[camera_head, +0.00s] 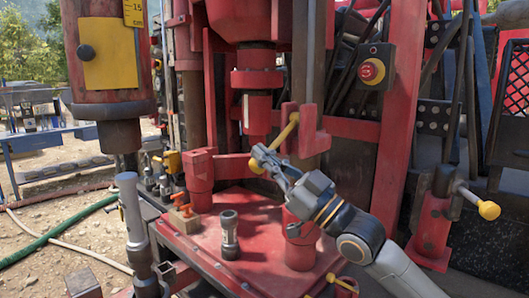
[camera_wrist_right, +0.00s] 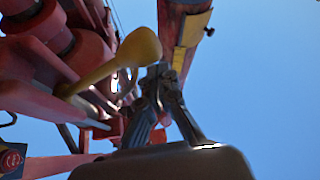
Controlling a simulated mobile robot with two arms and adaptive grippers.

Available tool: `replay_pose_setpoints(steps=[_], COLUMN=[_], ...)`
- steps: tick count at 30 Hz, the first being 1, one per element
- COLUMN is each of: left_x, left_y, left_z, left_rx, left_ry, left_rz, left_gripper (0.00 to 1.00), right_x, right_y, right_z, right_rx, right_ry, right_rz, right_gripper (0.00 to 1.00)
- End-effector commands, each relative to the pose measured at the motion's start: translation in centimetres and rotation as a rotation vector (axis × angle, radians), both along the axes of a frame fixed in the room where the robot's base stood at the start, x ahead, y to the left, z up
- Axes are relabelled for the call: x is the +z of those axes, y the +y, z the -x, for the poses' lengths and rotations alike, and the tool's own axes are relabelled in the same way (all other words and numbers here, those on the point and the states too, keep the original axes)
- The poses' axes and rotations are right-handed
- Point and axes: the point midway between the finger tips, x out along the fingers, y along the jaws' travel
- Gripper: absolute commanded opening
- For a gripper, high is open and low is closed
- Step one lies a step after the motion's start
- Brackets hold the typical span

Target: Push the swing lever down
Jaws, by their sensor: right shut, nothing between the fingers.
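My right gripper (camera_head: 262,154) is in the middle of the head view, its fingers shut and empty. A lever with a yellow handle (camera_head: 285,134) sits at the red bracket just above and right of the fingertips. A yellow end (camera_head: 256,165) shows right at the fingertips, partly hidden by them. In the right wrist view a yellow lever knob (camera_wrist_right: 137,48) on a tapered yellow shaft is just left of the shut fingertips (camera_wrist_right: 160,72). I cannot tell whether they touch. My left gripper is not in view.
Another yellow-tipped lever (camera_head: 488,210) sticks out at the right. A red emergency button (camera_head: 371,71) is on the frame. A dark cylinder (camera_head: 230,235) stands on the red deck (camera_head: 262,262) below my gripper. Red posts and pipes crowd the area behind it.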

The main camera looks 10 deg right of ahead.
Motion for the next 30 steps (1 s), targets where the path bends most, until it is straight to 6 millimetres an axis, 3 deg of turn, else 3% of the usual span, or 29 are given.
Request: replay_pose_setpoints(steps=[15, 26, 30], left_x=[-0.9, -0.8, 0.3], left_y=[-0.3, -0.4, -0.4], left_z=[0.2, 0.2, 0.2], left_rx=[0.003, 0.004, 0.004], left_ry=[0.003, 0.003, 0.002], left_rz=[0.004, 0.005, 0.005], left_gripper=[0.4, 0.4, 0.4], right_x=[-1.8, -1.9, -0.9], right_y=[-0.3, -0.3, -0.1], right_z=[-0.4, -0.5, -0.5], right_rx=[-0.002, -0.003, -0.002], right_ry=[0.008, 0.014, 0.013], right_rz=[0.003, 0.006, 0.005], right_gripper=[0.0, 0.0, 0.0])
